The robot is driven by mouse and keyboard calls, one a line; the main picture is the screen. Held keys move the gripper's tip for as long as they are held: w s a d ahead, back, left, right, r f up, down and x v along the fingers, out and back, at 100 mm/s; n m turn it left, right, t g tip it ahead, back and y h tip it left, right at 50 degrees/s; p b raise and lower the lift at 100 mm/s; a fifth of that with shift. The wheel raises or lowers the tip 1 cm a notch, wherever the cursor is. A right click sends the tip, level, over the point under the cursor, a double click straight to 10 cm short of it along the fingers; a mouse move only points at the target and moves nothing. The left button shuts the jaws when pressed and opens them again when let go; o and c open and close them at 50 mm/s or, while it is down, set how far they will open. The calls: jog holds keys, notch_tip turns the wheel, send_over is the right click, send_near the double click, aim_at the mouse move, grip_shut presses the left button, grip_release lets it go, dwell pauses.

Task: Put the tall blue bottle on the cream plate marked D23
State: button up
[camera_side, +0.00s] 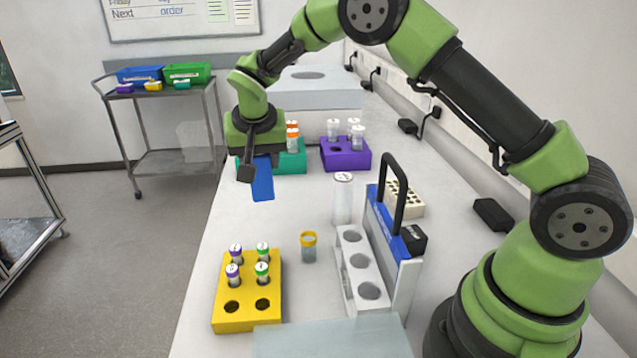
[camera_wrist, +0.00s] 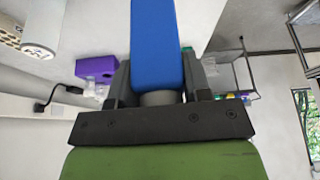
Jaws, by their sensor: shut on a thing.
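The tall blue bottle (camera_side: 262,182) is held in my gripper (camera_side: 255,168) near the far left of the bench, looking slightly tilted. I cannot tell whether its lower end touches the bench. In the wrist view, the blue bottle (camera_wrist: 154,40) extends away between the two dark fingers of my gripper (camera_wrist: 157,82), which are shut on it. A cream block with holes (camera_side: 408,200) stands behind the blue-and-white carrier, partly hidden by it. No D23 mark is readable in either view, so I cannot tell whether this is the named plate.
Green (camera_side: 291,160) and purple (camera_side: 346,154) racks with vials stand behind the bottle. A clear white-capped bottle (camera_side: 342,202), yellow-capped jar (camera_side: 309,248), handled carrier (camera_side: 383,222), white rack (camera_side: 350,238) and yellow tube rack (camera_side: 224,318) stand nearer. The left-centre bench is clear.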

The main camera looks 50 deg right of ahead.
notch_tip(320, 180, up, 9)
jog(key=shift+f, duration=0.1)
jog(key=s+d+m+g, duration=0.2)
jog(key=s+d+m, duration=0.4)
jog(key=d, duration=0.4)
jog(key=s+d+m+g, duration=0.3)
jog(key=s+d+m, duration=0.35)
jog(key=d, duration=0.25)
jog(key=s+d+m+g, duration=0.2)
jog(key=s+d+m, duration=0.4)
jog(key=d, duration=0.4)
jog(key=shift+m, duration=0.25)
jog(key=shift+w+a+f, duration=0.15)
jog(key=shift+w+f, duration=0.1)
jog(key=shift+f, duration=2.25)
jog(key=shift+w+a+f, duration=0.1)
jog(key=shift+w+f, duration=0.15)
jog(key=shift+f, duration=2.3)
jog(key=shift+w+a+f, duration=0.15)
jog(key=shift+w+f, duration=0.1)
jog(key=shift+f, duration=2.25)
jog(key=o, duration=0.9)
jog(key=shift+f, duration=0.1)
